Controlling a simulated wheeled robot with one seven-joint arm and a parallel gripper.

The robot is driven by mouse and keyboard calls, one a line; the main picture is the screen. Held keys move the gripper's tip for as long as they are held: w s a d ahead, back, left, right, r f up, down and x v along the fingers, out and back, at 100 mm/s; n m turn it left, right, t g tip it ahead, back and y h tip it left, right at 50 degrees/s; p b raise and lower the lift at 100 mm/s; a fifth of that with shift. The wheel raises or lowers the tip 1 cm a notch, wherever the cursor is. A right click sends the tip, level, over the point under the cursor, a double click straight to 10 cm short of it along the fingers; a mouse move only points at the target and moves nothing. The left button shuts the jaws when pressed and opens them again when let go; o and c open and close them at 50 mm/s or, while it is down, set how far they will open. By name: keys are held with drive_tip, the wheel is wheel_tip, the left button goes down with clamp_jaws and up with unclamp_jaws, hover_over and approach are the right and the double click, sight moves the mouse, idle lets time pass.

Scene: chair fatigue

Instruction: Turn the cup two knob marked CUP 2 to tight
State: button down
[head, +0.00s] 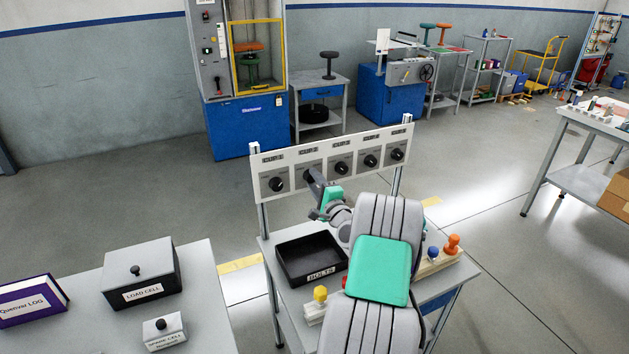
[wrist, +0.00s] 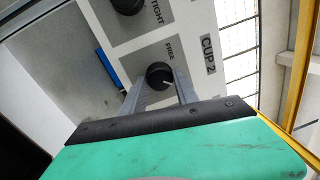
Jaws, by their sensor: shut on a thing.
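The CUP 2 knob (wrist: 159,73) is a round black knob on a grey square of the white panel (head: 290,159). A pale pointer mark shows on its lower right side in the wrist view. The CUP 2 label (wrist: 208,54) is to its right and the word FREE (wrist: 170,50) is just above it. My gripper (wrist: 159,90) has its two grey fingers on either side of the knob and is shut on it. In the head view my gripper (head: 314,181) reaches the second knob from the left and partly covers it.
Other black knobs flank it, such as the leftmost (head: 276,184) and the middle one (head: 342,169). Below the panel a black BOLTS tray (head: 310,276) sits on the table. A yellow knob block (head: 319,300) and an orange stamp-like piece (head: 452,243) stand near my arm.

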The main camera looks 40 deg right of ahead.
drive_tip(key=shift+m, duration=0.5)
drive_tip(key=c, duration=0.9)
unclamp_jaws()
drive_tip(key=b+v, duration=0.1)
drive_tip(key=v, duration=0.6)
drive_tip(key=shift+s+a, duration=0.2)
drive_tip(key=shift+s, duration=0.15)
